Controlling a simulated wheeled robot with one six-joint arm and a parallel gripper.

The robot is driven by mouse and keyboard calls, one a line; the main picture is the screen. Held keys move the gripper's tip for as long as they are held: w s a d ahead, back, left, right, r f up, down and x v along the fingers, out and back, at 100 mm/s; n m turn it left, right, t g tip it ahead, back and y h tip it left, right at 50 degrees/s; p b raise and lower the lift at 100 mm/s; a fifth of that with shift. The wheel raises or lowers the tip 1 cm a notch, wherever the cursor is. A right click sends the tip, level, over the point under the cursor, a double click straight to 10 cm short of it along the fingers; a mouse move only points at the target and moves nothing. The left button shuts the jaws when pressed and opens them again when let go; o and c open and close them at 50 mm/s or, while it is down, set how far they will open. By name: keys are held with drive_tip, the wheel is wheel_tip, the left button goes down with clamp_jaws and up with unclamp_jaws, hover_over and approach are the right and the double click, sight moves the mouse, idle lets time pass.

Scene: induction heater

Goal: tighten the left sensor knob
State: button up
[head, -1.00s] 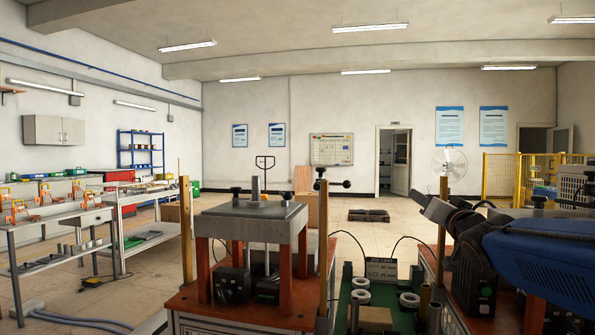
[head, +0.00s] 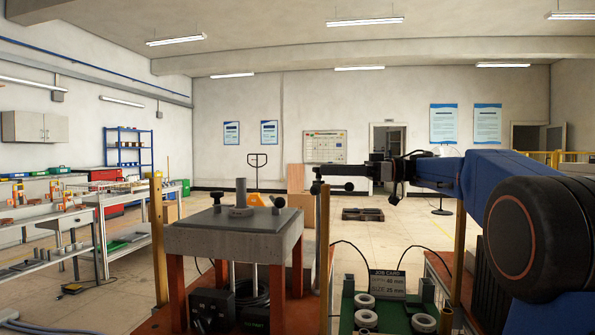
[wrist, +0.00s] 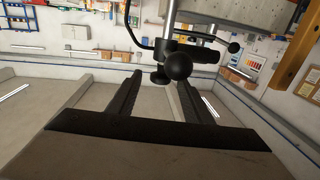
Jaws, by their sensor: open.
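A black ball-shaped knob (wrist: 177,66) on a dark clamp shows in the wrist view, just beyond and between the fingertips of my gripper (wrist: 159,80). A smaller dark knob end sits beside it, and another ball (wrist: 234,47) is farther right on a rod. In the head view the dark clamp and knob (head: 316,187) are by the top of a brass post, left of my gripper (head: 345,172). My gripper is open and points left, with no clear contact on the knob. I cannot tell the exact gap.
A grey-topped press table (head: 235,238) on red legs stands left of the post, with a metal stem (head: 241,193) and small black knobs on it. A green tray with metal rings (head: 365,318) and a job card (head: 387,283) lie below my arm.

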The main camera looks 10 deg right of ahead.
drive_tip(key=x, duration=0.7)
drive_tip(key=shift+a, duration=0.3)
drive_tip(key=c, duration=1.1)
drive_tip(key=shift+o, duration=0.2)
drive_tip(key=shift+m+t, duration=0.3)
drive_tip(key=shift+t, duration=0.1)
drive_tip(key=shift+w+d+m+t+h, duration=0.35)
drive_tip(key=shift+w+m+t+h, duration=0.05)
drive_tip(key=shift+m+t+h, duration=1.3)
drive_tip(key=shift+w+d+m+t+h, duration=0.4)
drive_tip(key=shift+m+t+h, duration=1.1)
drive_tip(key=shift+t+h, duration=0.35)
drive_tip(key=shift+w+d+m+t+h, duration=0.35)
drive_tip(key=shift+w+m+t+h, duration=0.1)
drive_tip(key=shift+m+t+h, duration=1.3)
drive_tip(key=shift+d, duration=0.1)
